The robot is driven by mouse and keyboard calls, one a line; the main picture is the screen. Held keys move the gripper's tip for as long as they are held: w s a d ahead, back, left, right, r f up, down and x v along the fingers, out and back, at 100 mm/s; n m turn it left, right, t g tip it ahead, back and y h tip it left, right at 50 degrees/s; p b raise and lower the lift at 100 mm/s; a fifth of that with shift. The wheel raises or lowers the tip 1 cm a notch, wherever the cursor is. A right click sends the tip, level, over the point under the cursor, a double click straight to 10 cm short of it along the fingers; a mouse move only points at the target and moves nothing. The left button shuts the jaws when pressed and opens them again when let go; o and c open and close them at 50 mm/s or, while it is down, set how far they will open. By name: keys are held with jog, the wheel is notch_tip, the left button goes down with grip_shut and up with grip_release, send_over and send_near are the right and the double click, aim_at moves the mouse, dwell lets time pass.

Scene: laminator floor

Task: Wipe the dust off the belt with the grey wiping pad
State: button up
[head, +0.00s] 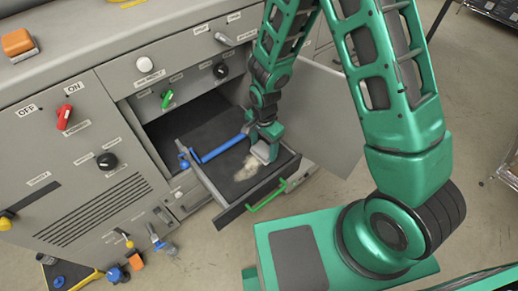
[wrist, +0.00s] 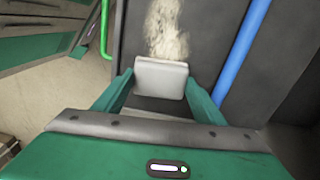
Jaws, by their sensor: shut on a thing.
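The dark belt (head: 224,188) lies in the pulled-out, drawer-like tray of the grey machine; it also fills much of the wrist view (wrist: 207,32). A pale, fluffy patch of dust (head: 247,169) is on the belt, and it shows in the wrist view (wrist: 167,28) just beyond the pad. My gripper (head: 266,144) is shut on the grey wiping pad (head: 262,153), which sits between the two green fingers in the wrist view (wrist: 161,80). The pad is at the edge of the dust, low over the belt; I cannot tell whether it touches.
A blue bar (head: 219,149) runs along the belt beside my gripper. A green handle (head: 265,196) is on the tray's front. An open grey door (head: 322,120) stands to the right. An orange block (head: 17,42) sits on the machine top. Several tools lie on the floor at lower left.

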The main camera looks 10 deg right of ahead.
aim_at(263, 150)
jog(key=shift+a+r, duration=0.15)
jog(key=shift+r, duration=3.4)
jog(key=shift+s, duration=0.15)
